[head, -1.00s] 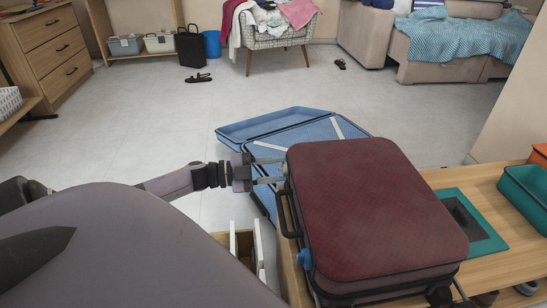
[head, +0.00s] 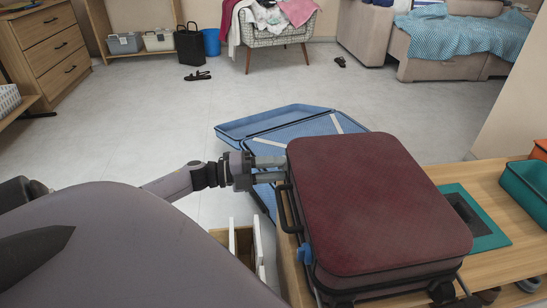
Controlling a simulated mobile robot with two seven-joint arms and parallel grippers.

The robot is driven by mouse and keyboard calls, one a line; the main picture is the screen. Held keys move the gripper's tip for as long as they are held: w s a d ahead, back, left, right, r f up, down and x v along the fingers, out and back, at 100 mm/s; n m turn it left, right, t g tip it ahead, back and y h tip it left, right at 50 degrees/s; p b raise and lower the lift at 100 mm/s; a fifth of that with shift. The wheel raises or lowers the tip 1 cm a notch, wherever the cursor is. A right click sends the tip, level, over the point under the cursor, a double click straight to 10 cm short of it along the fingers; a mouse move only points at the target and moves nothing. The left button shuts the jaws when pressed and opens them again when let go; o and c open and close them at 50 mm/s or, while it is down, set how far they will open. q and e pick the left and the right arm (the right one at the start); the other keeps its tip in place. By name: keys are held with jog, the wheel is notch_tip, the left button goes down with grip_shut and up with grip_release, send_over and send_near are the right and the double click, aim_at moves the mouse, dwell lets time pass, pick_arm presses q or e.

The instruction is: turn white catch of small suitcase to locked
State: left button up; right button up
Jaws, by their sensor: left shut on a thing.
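The small suitcase (head: 380,200) is dark red and lies closed on the wooden bench, with a black handle (head: 287,210) on its left side. A blue catch (head: 305,255) shows near its front left corner. The white catch cannot be made out; the fingers cover the far part of the left side. My left gripper (head: 284,169) reaches in from the left, with its fingertips at that side beyond the handle. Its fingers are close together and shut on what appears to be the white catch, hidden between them. My right gripper is not in view.
A blue open suitcase (head: 262,122) lies on the floor behind. A green mat (head: 487,240) and a teal bin (head: 520,195) are on the bench to the right. An open drawer (head: 247,243) stands left of the suitcase. The floor beyond is mostly clear.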

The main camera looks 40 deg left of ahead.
pick_arm(q)
jog(key=shift+f, duration=0.1)
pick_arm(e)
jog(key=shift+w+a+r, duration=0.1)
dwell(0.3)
pick_arm(q)
jog(key=o, duration=1)
jog(key=p+v, duration=0.1)
jog(key=v, duration=0.6)
jog(key=shift+s+p, duration=0.1)
jog(key=shift+p, duration=0.2)
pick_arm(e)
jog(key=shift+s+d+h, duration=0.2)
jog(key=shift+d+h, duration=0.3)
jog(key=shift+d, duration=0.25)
pick_arm(q)
jog(key=shift+a, duration=0.1)
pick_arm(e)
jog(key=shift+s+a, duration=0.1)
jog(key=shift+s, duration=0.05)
